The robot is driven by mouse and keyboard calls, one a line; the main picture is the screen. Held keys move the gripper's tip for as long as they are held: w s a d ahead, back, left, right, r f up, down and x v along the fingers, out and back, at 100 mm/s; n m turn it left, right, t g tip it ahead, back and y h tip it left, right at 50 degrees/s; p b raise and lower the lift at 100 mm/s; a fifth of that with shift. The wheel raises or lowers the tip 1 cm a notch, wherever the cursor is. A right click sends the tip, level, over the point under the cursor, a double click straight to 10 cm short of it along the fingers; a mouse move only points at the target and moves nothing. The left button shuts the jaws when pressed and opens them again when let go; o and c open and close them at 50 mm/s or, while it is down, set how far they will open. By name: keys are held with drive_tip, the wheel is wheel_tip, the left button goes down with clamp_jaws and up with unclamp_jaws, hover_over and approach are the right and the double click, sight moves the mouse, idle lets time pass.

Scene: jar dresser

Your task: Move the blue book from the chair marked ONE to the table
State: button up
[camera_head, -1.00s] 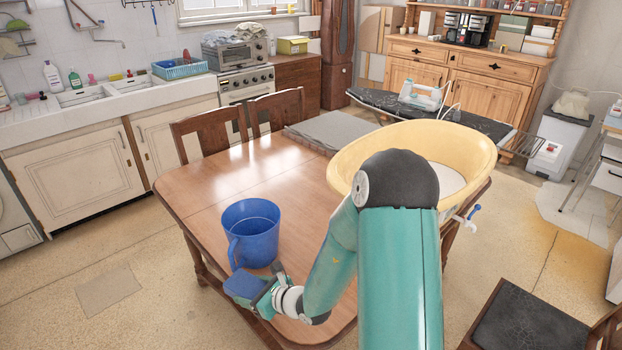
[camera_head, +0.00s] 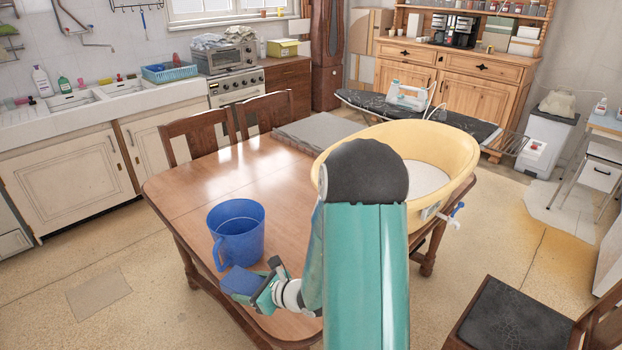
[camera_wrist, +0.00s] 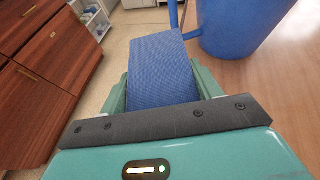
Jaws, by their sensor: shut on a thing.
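The blue book (camera_head: 238,281) is held in my gripper (camera_head: 258,287), which is shut on it. In the head view they are at the near left edge of the wooden table (camera_head: 190,185), just in front of a blue mug-shaped bucket. I cannot tell whether the book touches the tabletop. In the wrist view the blue book (camera_wrist: 161,68) sticks out beyond my gripper (camera_wrist: 160,85), between its green fingers. One chair with a dark seat (camera_head: 510,322) is at the lower right; no marking shows on it.
The blue bucket (camera_head: 238,228) stands close beyond the book, its handle towards it. The table's middle is clear. Two wooden chairs (camera_head: 190,135) stand behind the table.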

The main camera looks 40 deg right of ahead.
drive_tip(key=s+d+r+m+h, duration=0.2)
drive_tip(key=s+d, duration=0.7)
drive_tip(key=s+d+r+m+h, duration=0.2)
drive_tip(key=s+d, duration=0.6)
drive_tip(key=s, duration=0.1)
drive_tip(key=shift+t, duration=0.4)
drive_tip(key=f+x, duration=0.1)
drive_tip(key=x, duration=0.4)
drive_tip(key=f+x, duration=0.1)
drive_tip(key=x, duration=0.4)
drive_tip(key=s+f+x, duration=0.1)
drive_tip(key=x, duration=0.4)
drive_tip(key=shift+w+d, duration=0.15)
drive_tip(key=shift+d, duration=0.25)
drive_tip(key=shift+w+f, duration=0.2)
drive_tip(key=shift+f, duration=0.05)
drive_tip(key=shift+w+f, duration=0.2)
drive_tip(key=shift+f, duration=1.5)
drive_tip(key=shift+f, duration=0.1)
drive_tip(key=o, duration=1.2)
